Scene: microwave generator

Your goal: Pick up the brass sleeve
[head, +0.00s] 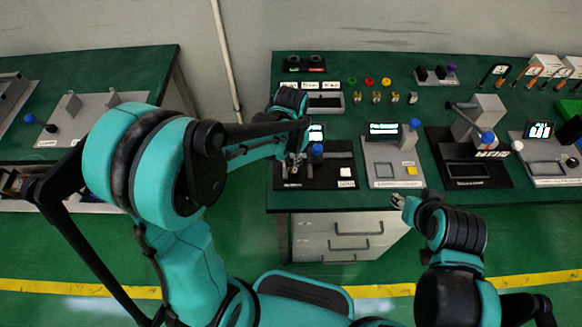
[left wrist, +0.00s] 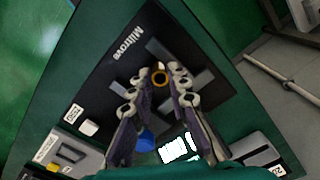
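A brass sleeve (left wrist: 159,78) shows in the left wrist view as a small gold ring with a dark centre. It lies between the fingertips of my left gripper (left wrist: 154,82). The fingers are close on either side of it, and I cannot tell whether they press on it. In the head view my left gripper (head: 296,166) points down over the black Mitrove fixture (head: 318,179); the arm covers part of this spot, and the sleeve cannot be made out there. My right gripper (head: 399,203) is in front of the table edge, away from the sleeve; its finger gap is too small to read.
Several small brass pieces (head: 377,97) stand in a row at the back of the green table. A blue knob (head: 317,149) is close beside the left gripper. A grey fixture with a screen (head: 392,160) stands to the right. Drawers (head: 345,238) are below the table.

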